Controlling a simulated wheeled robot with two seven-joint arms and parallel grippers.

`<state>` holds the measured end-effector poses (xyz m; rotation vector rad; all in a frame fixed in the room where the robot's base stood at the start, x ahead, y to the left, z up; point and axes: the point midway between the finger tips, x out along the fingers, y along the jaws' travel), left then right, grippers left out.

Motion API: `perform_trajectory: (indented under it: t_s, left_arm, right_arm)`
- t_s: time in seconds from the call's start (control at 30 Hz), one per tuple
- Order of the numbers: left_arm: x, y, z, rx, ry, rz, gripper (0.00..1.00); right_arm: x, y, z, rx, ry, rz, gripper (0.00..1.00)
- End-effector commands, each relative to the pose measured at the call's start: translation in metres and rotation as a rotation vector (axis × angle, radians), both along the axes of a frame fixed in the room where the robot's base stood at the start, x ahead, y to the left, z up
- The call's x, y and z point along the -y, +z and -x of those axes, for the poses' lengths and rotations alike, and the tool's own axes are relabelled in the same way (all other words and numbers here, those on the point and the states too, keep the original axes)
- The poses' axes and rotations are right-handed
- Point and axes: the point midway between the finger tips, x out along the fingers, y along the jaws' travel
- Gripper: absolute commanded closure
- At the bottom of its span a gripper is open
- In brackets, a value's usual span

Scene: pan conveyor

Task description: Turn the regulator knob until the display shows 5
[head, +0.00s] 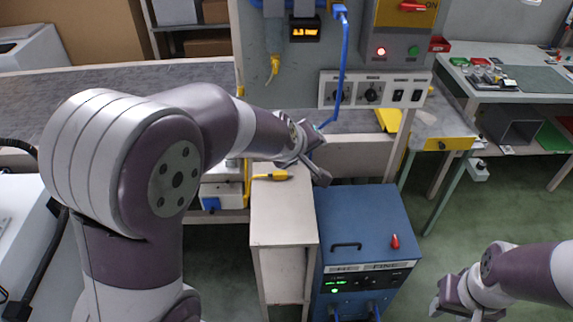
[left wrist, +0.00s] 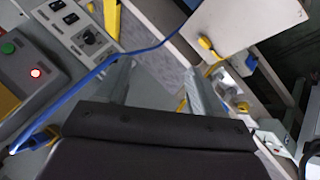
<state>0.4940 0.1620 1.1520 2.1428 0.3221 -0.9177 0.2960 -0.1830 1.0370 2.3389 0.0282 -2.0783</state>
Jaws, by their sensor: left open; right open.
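A light panel (head: 345,101) on the grey upright board carries two dark round knobs, a left knob (head: 335,92) and a right knob (head: 371,92), with two switches at its right. I cannot tell which is the regulator. A black display (head: 305,29) above shows orange characters too small to read surely. My left gripper (head: 319,158) is open and empty, below and in front of the panel, apart from it. In the left wrist view its spread fingers (left wrist: 160,87) have nothing between them; a knob (left wrist: 88,38) shows at upper left. My right gripper (head: 458,303) is open and empty at lower right.
A blue cable (head: 346,60) hangs down past the panel toward my left gripper. A blue cabinet (head: 363,230) and a pale cabinet (head: 283,215) stand below. A control box (head: 400,35) with a lit red light is above the panel.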

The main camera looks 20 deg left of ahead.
Motion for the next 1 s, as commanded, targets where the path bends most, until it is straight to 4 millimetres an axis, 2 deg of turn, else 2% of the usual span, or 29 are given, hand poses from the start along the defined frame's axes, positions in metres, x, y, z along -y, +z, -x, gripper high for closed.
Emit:
perform_trajectory:
  t_s: [0.1, 0.23, 0.73, 0.87, 1.0]
  left_arm:
    - [0.001, -0.013, 0.011, -0.044, -0.063, -0.049, 0.32]
    - [0.002, -0.02, 0.018, -0.07, -0.101, -0.076, 0.32]
    - [0.002, -0.021, 0.02, -0.075, -0.109, -0.082, 0.32]
    - [0.013, 0.001, 0.02, -0.068, -0.134, -0.082, 0.32]
    - [0.043, 0.043, 0.033, -0.072, -0.207, -0.082, 0.32]
  right_arm:
    - [0.0, -0.002, 0.0, 0.0, 0.0, 0.0, 0.57]
    - [0.0, -0.003, 0.0, 0.0, 0.0, 0.0, 0.57]
    - [0.0, -0.002, 0.0, 0.0, 0.0, 0.0, 0.57]
    - [0.0, 0.017, 0.0, 0.0, 0.0, 0.0, 0.57]
    - [0.0, 0.061, 0.0, 0.0, 0.0, 0.0, 0.57]
